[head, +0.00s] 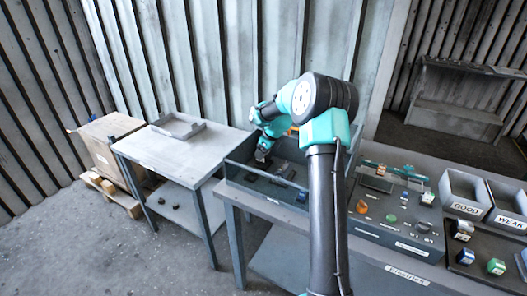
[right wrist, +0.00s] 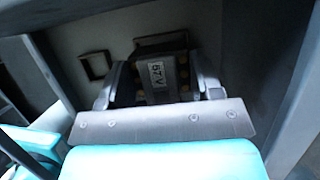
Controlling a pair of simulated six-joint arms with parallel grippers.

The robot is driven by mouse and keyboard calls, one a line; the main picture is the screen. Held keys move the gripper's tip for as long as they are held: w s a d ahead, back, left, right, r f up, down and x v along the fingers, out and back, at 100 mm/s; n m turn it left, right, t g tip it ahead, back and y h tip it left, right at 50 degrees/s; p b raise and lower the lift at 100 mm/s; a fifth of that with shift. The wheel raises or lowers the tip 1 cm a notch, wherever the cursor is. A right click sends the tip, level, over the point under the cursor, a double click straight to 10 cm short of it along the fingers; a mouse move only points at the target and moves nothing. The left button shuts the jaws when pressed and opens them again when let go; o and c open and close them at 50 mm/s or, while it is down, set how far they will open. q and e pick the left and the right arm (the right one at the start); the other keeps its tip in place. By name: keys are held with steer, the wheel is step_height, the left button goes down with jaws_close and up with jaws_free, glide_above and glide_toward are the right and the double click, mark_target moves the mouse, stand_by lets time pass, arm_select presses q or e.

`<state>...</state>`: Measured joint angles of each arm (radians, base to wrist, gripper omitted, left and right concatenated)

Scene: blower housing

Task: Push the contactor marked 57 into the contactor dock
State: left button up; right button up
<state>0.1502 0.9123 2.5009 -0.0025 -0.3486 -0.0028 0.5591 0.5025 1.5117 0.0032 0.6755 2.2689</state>
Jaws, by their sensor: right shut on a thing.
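The contactor marked 57 (right wrist: 157,75) is a dark block with a pale label and brassy spots along its sides, seen in the right wrist view. My right gripper (right wrist: 160,88) is shut on it, one finger on each side. A raised rectangular frame (right wrist: 148,42), which looks like the contactor dock, shows just beyond the contactor. I cannot tell whether the contactor is inside it or only in front of it. In the head view my right gripper (head: 263,155) is low inside the grey open-topped housing (head: 235,178), and the contactor cannot be made out. My left gripper is not in view.
A smaller empty square frame (right wrist: 95,65) sits left of the contactor. Housing walls stand close around the gripper. Right of the housing are a control panel (head: 388,222), bins marked GOOD (head: 465,208) and WEAK (head: 508,222), and small coloured parts. A side table (head: 185,152) stands left.

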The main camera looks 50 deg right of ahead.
steer(key=shift+f, duration=1.25)
stand_by(1.5)
steer(key=o, duration=0.9)
steer(key=shift+o, duration=0.2)
steer(key=shift+r, duration=0.1)
steer(key=v, duration=1.7)
steer(key=shift+s, duration=0.15)
steer(key=shift+d, duration=0.1)
